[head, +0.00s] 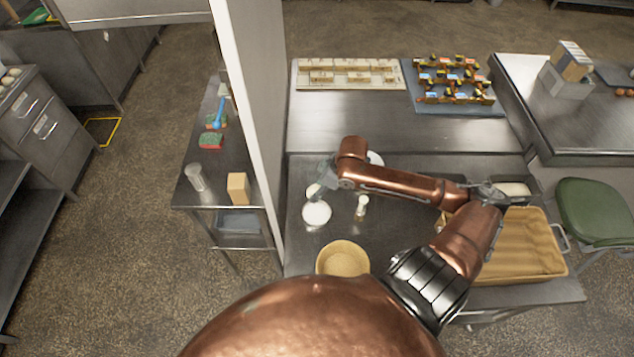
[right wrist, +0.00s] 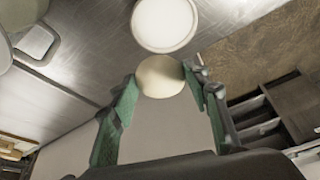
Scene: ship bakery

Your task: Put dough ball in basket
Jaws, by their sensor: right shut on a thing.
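The pale round dough ball (right wrist: 160,76) is held between the green-padded fingers of my right gripper (right wrist: 161,82). In the head view the dough ball (head: 313,190) shows at the tips of my right gripper (head: 318,184), partly covered by it, above the worktable. The round tan basket (head: 343,258) stands at the table's front left, nearer to me than the gripper and apart from it. My left gripper is not in view.
A white round dish (head: 316,213) lies just below the gripper, with a small white-topped item (head: 362,205) to its right. A large tan cloth-lined tray (head: 522,245) fills the table's right. A white post (head: 247,110) rises on the left.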

